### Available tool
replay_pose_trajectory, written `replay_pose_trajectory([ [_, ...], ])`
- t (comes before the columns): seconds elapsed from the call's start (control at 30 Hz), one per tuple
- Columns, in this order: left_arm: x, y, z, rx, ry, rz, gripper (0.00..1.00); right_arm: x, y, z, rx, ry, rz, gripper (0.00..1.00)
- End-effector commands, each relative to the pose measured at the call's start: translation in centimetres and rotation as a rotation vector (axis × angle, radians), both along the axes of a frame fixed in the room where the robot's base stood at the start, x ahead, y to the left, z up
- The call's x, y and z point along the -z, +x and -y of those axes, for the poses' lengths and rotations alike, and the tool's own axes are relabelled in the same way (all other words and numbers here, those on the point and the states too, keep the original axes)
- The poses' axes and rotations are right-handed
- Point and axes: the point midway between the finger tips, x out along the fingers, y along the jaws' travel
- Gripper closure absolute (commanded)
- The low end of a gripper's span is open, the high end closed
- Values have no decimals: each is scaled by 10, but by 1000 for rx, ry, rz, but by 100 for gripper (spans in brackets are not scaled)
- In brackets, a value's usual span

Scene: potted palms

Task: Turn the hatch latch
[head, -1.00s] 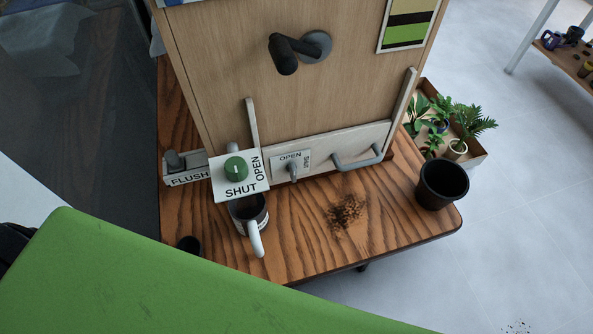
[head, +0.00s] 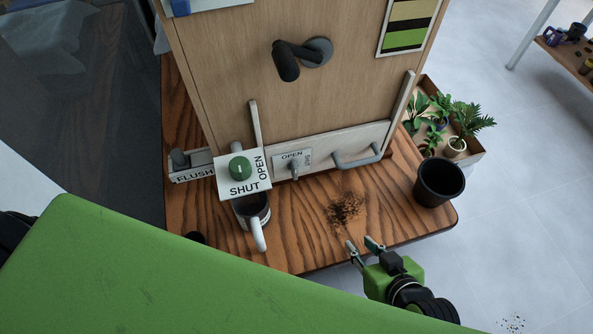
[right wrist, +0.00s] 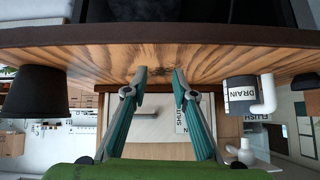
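The hatch latch (head: 294,170) is a small grey lever on a white plate marked OPEN along the top and SHUT along its right side. It sits on the low pale hatch panel (head: 325,148), left of a grey bar handle (head: 358,158). I cannot tell which word the lever points to. My right gripper (head: 361,243) is open and empty at the table's front edge, in front of and right of the latch, well apart from it. In the right wrist view its fingers (right wrist: 159,76) are spread, with the latch plate (right wrist: 181,118) partly behind one finger. My left gripper is not in view.
A green knob (head: 239,168) on a SHUT/OPEN plate stands left of the latch, above a mug (head: 250,209). A FLUSH box (head: 190,166) is farther left. A black pot (head: 438,182) stands at the table's right end. Spilled soil (head: 345,209) lies between.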

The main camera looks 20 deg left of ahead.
Motion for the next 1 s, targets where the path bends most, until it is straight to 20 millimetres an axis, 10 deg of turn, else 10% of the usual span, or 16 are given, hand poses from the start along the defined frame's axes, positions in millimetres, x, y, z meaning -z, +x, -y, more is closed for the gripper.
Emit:
replay_pose_trajectory([
  [0.4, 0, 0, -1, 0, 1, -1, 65, -44, 4, -111, -108, 300, 476, 75],
  [1.0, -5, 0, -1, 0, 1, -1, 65, -63, 15, -128, -12, 374, 682, 75],
])
